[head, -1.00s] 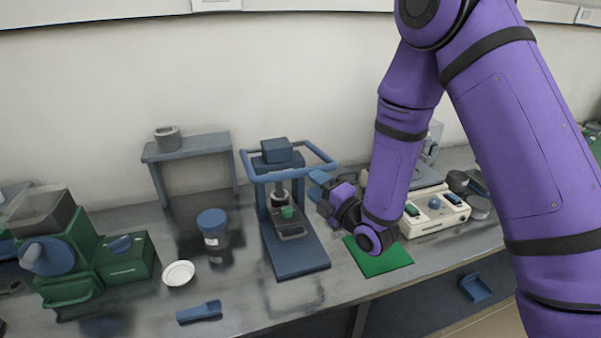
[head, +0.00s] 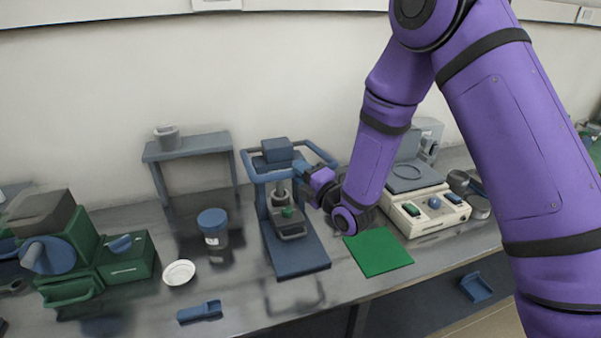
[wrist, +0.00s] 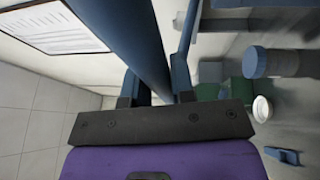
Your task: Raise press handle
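The blue press (head: 297,258) stands on the bench in the middle of the head view, with a grey cylinder and a small green part at its centre. Its handle (head: 320,153) is a blue bar frame around the upper part, with arms on both sides. My gripper (head: 302,172) is at the press's right side, just below the handle's right arm. In the wrist view a thick blue bar (wrist: 125,35) crosses close in front of my gripper (wrist: 158,85). The finger bases stand apart. The bar partly hides one finger, and contact cannot be told.
A green mat (head: 378,252) and a white balance-like device (head: 425,210) lie right of the press. A blue-lidded jar (head: 213,228), white dish (head: 179,272) and blue scoop (head: 199,312) stand left. A grey shelf (head: 188,149) and green machine (head: 70,255) are farther left.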

